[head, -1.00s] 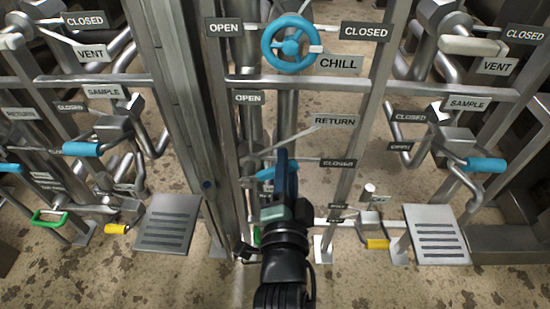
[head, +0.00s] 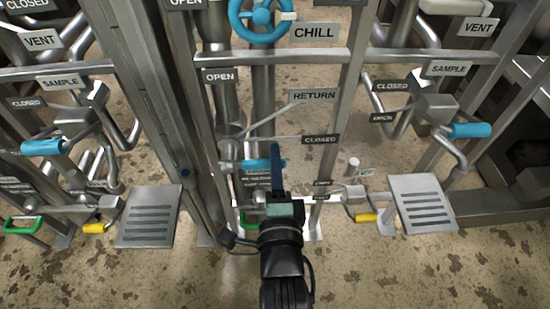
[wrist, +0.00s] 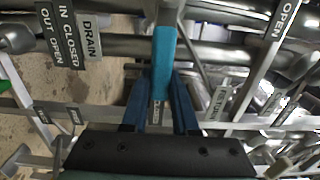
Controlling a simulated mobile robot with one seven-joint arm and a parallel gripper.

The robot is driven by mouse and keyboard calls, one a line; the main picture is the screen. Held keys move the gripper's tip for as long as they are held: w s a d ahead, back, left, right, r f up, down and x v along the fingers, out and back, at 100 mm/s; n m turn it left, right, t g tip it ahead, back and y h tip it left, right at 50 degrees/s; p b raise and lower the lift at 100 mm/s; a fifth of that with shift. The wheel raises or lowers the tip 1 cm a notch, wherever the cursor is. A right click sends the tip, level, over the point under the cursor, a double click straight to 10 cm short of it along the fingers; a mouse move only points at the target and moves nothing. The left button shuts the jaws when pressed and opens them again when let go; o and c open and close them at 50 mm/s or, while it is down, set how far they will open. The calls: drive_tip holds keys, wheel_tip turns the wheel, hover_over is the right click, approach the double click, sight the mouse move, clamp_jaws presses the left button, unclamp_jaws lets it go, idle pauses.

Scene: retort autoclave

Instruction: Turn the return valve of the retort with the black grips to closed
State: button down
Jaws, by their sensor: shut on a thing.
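The return valve's lever has a blue grip (head: 250,164); it also shows in the wrist view (wrist: 164,62). The RETURN plate (head: 314,95) is above it, the OPEN plate (head: 218,76) at upper left and the CLOSED plate (head: 320,139) to the right. My gripper (head: 277,150) is at the grip, its blue fingers shut on it; in the wrist view my gripper (wrist: 160,85) has one finger on each side. The grips I see are blue, green or yellow; I see no black ones.
The blue CHILL handwheel (head: 262,18) is above. A green handle (head: 250,220) is low behind my wrist, and a yellow-gripped lever (head: 366,218) is to the right. Steel posts flank the arm, with step plates (head: 150,216) (head: 422,204) on both sides. Bare floor lies in front.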

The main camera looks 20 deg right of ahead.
drive_tip(key=shift+f, duration=0.2)
drive_tip(key=c, duration=0.7)
unclamp_jaws()
drive_tip(key=shift+r, duration=0.1)
drive_tip(key=p+v, duration=0.6)
drive_tip(key=v, duration=0.7)
